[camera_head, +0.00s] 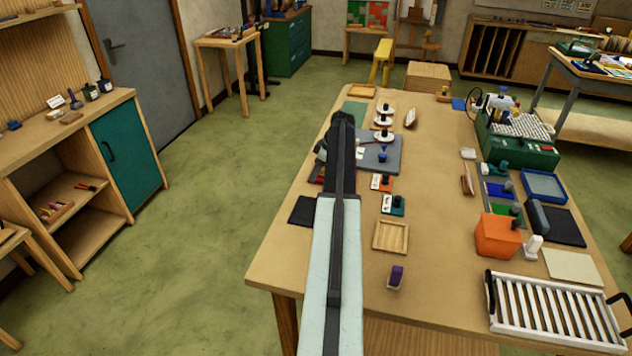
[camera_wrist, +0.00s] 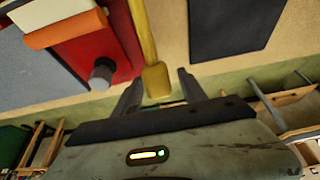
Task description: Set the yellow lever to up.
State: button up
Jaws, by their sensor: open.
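The yellow lever (camera_wrist: 150,45) shows in the wrist view as a bar from the top edge with a wider flat end. That end lies between the two fingers of my gripper (camera_wrist: 160,76), with gaps visible on both sides. My gripper is open. Beside the lever is a red plate (camera_wrist: 118,45) with a grey knob (camera_wrist: 102,73) and an orange roller-like part (camera_wrist: 65,29). Whether the lever is up or down I cannot tell. In the head view my dark gripper (camera_head: 337,125) is over the table's left edge, and my arm hides the lever.
A dark mat (camera_head: 302,210) lies by the table's left edge; it also shows in the wrist view (camera_wrist: 235,25). Right of my arm are a grey plate (camera_head: 388,158), small coloured blocks and a wooden tray (camera_head: 391,236). The table's middle (camera_head: 435,190) is mostly clear.

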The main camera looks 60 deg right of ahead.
jog(key=shift+w+f, duration=0.15)
jog(key=shift+f, duration=0.35)
jog(key=shift+r, duration=0.15)
grip_shut()
dwell(0.9)
